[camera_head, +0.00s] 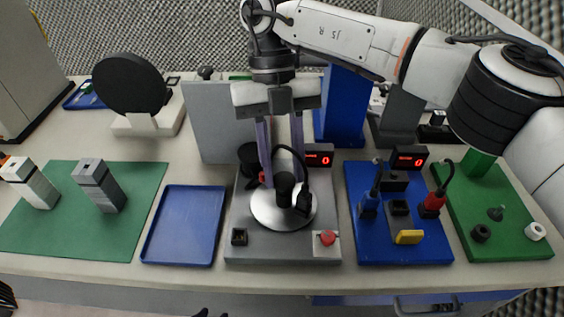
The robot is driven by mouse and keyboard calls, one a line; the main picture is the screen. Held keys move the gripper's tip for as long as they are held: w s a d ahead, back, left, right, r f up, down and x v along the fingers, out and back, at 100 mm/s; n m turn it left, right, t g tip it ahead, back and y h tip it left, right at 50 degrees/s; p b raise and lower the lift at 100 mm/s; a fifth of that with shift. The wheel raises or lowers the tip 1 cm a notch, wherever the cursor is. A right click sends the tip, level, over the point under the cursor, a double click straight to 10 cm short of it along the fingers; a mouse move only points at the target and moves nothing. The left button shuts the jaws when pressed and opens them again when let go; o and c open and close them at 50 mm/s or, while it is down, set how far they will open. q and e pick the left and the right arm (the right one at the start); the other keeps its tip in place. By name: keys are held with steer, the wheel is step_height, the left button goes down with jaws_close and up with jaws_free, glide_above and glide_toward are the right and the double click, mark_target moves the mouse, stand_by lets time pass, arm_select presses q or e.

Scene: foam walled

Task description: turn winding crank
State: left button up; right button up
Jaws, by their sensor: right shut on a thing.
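The winding station (290,245) is a grey base in the middle of the table, with a round silver disc (262,217) on it. A black upright crank knob (285,188) stands over the disc. My right gripper (283,182) points down from above, its two long fingers on either side of the knob and shut on it. A small black part (303,204) and a dark cable sit just right of the knob. The fingertips partly hide what lies behind them. My left gripper is not in view.
A red button (326,238) and a red display (318,155) reading 0 are on the station. An empty blue tray (184,225) lies to its left, a blue board (372,240) with connectors to its right. A grey panel (212,120) stands behind.

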steer(key=shift+d+m+y+p, duration=0.25)
steer(key=shift+m+y, duration=0.35)
steer(key=shift+m, duration=0.85)
steer(key=shift+d+m+y+p, duration=0.1)
steer(key=shift+m+y+p, duration=0.35)
steer(key=shift+m, duration=1)
steer(key=shift+s+d+m+t+y, duration=0.15)
steer(key=shift+m+y, duration=0.35)
steer(key=shift+m, duration=0.7)
steer(key=shift+w+m+t+y, duration=0.1)
steer(key=shift+m+t+y, duration=0.25)
steer(key=shift+m, duration=0.85)
steer(key=shift+s+d+m+t+y, duration=0.1)
steer(key=shift+m+t+y, duration=0.15)
steer(key=shift+m, duration=0.6)
steer(key=shift+s+m+t+y, duration=0.15)
steer(key=shift+m+y, duration=0.1)
steer(key=shift+m, duration=0.6)
steer(key=shift+m+t+y+b, duration=0.3)
steer(key=shift+m+t+b, duration=0.2)
steer(key=shift+m, duration=1)
steer(key=shift+m, duration=0.5)
steer(key=o, duration=1.1)
steer(key=shift+c, duration=0.2)
